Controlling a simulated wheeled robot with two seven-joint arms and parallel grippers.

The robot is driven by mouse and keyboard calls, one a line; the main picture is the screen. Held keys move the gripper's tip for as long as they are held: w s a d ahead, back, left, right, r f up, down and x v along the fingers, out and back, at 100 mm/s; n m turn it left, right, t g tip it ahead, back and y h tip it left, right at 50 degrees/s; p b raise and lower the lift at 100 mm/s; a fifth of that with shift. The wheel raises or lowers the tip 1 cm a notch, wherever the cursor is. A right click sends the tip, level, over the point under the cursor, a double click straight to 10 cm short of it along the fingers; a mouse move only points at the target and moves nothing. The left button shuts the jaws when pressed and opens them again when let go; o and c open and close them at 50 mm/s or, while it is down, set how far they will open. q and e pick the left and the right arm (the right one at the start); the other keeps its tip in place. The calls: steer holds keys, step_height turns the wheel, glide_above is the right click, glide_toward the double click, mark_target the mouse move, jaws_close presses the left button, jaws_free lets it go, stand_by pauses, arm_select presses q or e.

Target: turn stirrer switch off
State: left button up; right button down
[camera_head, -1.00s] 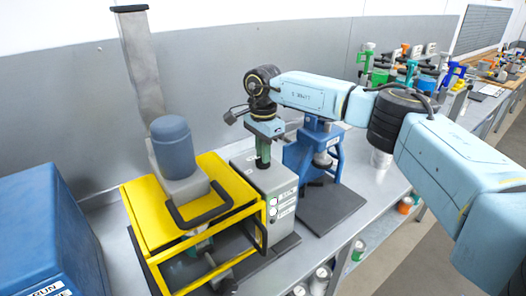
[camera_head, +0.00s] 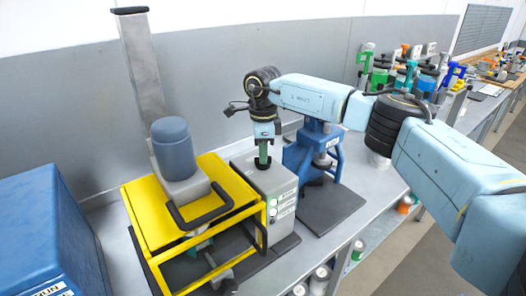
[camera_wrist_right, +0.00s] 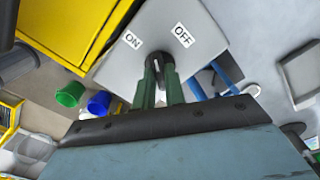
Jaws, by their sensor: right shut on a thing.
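The stirrer switch is a small black knob (camera_wrist_right: 157,58) on top of a grey control box (camera_head: 272,183). In the right wrist view it sits between an ON label (camera_wrist_right: 132,39) and an OFF label (camera_wrist_right: 182,35). My right gripper (camera_head: 262,154) points down at the box top, and its green fingers (camera_wrist_right: 158,72) are shut on the knob from both sides. The fingers hide part of the knob, so its exact setting is hard to tell. The stirrer has a blue motor (camera_head: 173,148) beside the box. My left gripper is out of view.
A yellow guard frame (camera_head: 150,215) with a black handle stands just left of the box. A blue stand (camera_head: 325,150) with a dark base is close on the right. A blue cabinet (camera_head: 45,230) fills the left front. Several more devices stand at the far right.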

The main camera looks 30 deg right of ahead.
steer(key=m, duration=0.5)
steer(key=shift+m+p, duration=0.3)
steer(key=m, duration=0.5)
steer(key=shift+m+p, duration=0.3)
steer(key=shift+p, duration=0.05)
steer(key=c, duration=1.5)
jaws_free()
steer(key=shift+o, duration=0.2)
steer(key=shift+r, duration=0.1)
step_height(320, 180, up, 13)
steer(key=b, duration=0.2)
